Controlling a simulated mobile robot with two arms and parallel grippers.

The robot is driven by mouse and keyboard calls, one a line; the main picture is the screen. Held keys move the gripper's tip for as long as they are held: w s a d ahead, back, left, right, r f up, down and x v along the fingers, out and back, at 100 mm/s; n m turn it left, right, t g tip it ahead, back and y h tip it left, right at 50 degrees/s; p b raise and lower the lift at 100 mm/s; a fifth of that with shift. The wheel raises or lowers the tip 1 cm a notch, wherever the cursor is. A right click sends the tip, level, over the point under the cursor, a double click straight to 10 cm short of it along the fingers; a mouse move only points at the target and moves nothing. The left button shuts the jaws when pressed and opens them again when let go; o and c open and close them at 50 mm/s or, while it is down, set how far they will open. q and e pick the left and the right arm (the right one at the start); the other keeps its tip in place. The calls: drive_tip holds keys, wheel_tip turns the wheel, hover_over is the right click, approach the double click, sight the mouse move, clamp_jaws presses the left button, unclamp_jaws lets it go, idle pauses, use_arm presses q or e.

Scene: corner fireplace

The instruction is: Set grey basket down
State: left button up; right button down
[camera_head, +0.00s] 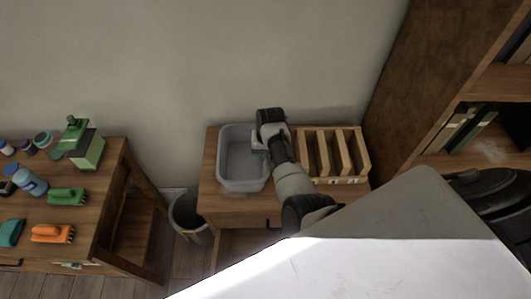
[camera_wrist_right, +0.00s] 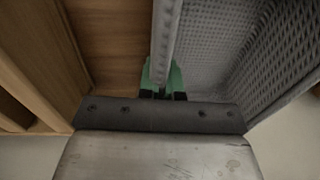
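The grey basket (camera_head: 240,172) is on the small wooden table (camera_head: 232,211), at its left side in the head view, and looks upright and empty. Its woven wall and rim also fill the right half of the right wrist view (camera_wrist_right: 215,50). My right gripper (camera_head: 264,143) is at the basket's right edge. In the right wrist view its green fingertips (camera_wrist_right: 162,78) sit on either side of the basket's rim, closed on it. Whether the basket's base touches the tabletop is hard to tell. My left gripper is not in view.
A wooden slotted rack (camera_head: 335,153) stands right of the basket on the same table. A grey bin (camera_head: 188,215) is on the floor to the left. A table with brushes and bottles (camera_head: 90,215) is farther left; a bookshelf (camera_head: 420,80) rises on the right.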

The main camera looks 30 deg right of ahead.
drive_tip(key=c, duration=1.3)
unclamp_jaws()
drive_tip(key=shift+f, duration=0.15)
drive_tip(key=shift+r, duration=0.3)
drive_tip(key=r, duration=1.1)
drive_tip(key=shift+s+d+r, duration=0.2)
drive_tip(key=shift+d+r, duration=0.2)
